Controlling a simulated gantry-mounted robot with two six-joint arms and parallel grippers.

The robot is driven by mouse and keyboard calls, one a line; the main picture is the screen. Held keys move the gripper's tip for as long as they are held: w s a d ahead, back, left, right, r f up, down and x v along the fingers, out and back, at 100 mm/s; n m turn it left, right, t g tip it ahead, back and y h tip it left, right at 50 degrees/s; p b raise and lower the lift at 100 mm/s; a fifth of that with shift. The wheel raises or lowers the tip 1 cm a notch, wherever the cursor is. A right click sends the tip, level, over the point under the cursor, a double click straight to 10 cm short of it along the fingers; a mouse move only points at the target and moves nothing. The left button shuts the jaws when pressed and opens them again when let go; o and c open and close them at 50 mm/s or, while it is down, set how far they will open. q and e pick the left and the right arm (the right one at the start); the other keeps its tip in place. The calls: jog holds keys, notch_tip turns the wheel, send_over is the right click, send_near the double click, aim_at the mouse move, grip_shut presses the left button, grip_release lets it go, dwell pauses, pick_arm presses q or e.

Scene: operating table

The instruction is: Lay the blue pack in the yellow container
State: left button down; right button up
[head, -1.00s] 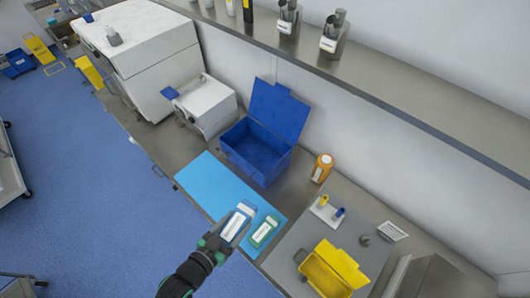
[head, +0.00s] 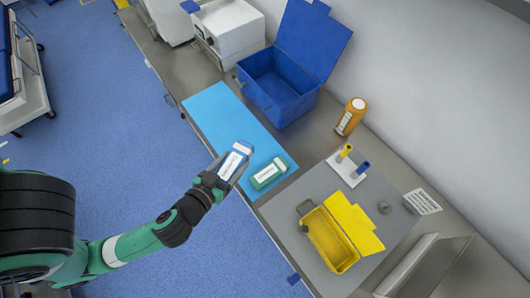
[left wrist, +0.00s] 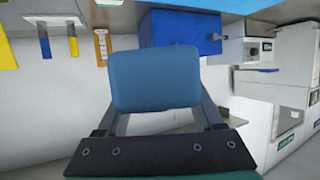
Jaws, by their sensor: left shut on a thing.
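My left gripper (head: 219,179) is shut on the blue pack (head: 236,160), a blue piece with a white label, and holds it over the near edge of the light blue mat. In the left wrist view the blue pack (left wrist: 154,78) fills the space between the fingers. The yellow container (head: 328,243) stands with its lid (head: 354,224) open on the grey mat to the right, apart from the pack. Its inside looks empty. My right gripper is not in view.
A green pack (head: 268,173) lies on the light blue mat (head: 222,112) beside the held pack. An open blue box (head: 270,88), an orange bottle (head: 350,117) and a white holder (head: 347,170) with a yellow and a blue item stand farther back. The grey mat (head: 290,205) has free room left of the container.

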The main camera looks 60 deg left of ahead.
aim_at(234, 171)
pick_arm(q)
jog(key=f, duration=0.1)
jog(key=f+b, duration=0.1)
jog(key=f, duration=0.1)
jog(key=shift+s+d, duration=0.1)
jog(key=shift+d, duration=0.25)
jog(key=shift+s+f, duration=0.1)
jog(key=shift+f, duration=0.2)
jog(key=shift+f+b, duration=0.2)
jog(key=shift+b, duration=0.4)
jog(key=w+a+f+b, duration=0.2)
jog(key=w+a+f, duration=0.1)
jog(key=w+a+f+b, duration=0.2)
jog(key=w+a+b, duration=0.1)
jog(key=w+a+f+b, duration=0.2)
jog(key=a+f+b, duration=0.1)
jog(key=shift+w+a+f, duration=0.35)
jog(key=shift+w+a, duration=0.05)
jog(key=shift+w+a+f, duration=0.1)
jog(key=shift+w+a, duration=0.05)
jog(key=shift+w+a+f+b, duration=0.1)
jog(key=shift+f+b, duration=0.8)
jog(key=shift+f, duration=0.9)
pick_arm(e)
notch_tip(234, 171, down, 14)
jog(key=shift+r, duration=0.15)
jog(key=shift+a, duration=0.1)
